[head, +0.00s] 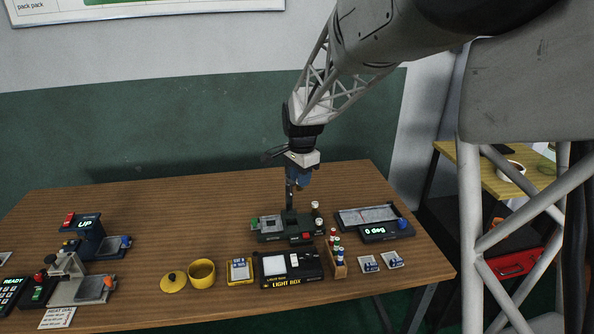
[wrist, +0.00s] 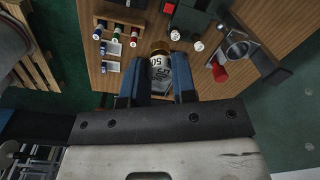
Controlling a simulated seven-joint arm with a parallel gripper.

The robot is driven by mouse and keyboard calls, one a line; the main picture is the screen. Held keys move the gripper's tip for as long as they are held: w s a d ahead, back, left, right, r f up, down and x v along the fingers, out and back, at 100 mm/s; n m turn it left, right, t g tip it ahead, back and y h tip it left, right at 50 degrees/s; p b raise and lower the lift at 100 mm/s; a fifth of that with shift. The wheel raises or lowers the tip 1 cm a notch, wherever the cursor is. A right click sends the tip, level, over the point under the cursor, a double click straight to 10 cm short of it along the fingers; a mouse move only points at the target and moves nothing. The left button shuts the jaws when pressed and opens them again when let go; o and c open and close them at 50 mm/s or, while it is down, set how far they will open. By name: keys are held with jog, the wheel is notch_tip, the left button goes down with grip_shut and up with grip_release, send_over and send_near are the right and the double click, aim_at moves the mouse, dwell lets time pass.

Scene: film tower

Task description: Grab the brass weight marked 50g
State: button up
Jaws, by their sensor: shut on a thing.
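The brass weight (wrist: 157,66) shows in the wrist view as a small piece with a pale face and a brass-coloured top edge. Its marking reads "50", turned over in the picture; the rest of the marking is hard to read. My gripper (wrist: 156,82) is shut on it, with one dark blue finger on each side. In the head view my gripper (head: 298,184) hangs over the middle of the table, behind the dark bench device. I cannot make out the weight in that view.
The dark device (head: 288,229) with a red button stands close to my gripper, with white-topped canisters (head: 316,206) beside it. A "0 deg" unit (head: 375,224) is to the right. The light box (head: 288,268), vial rack (head: 338,262) and yellow pot (head: 202,274) stand in front. The back left tabletop is clear.

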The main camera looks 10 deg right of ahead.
jog(key=shift+s+d+r, duration=0.1)
jog(key=shift+s+r, duration=0.05)
jog(key=shift+s, duration=1.85)
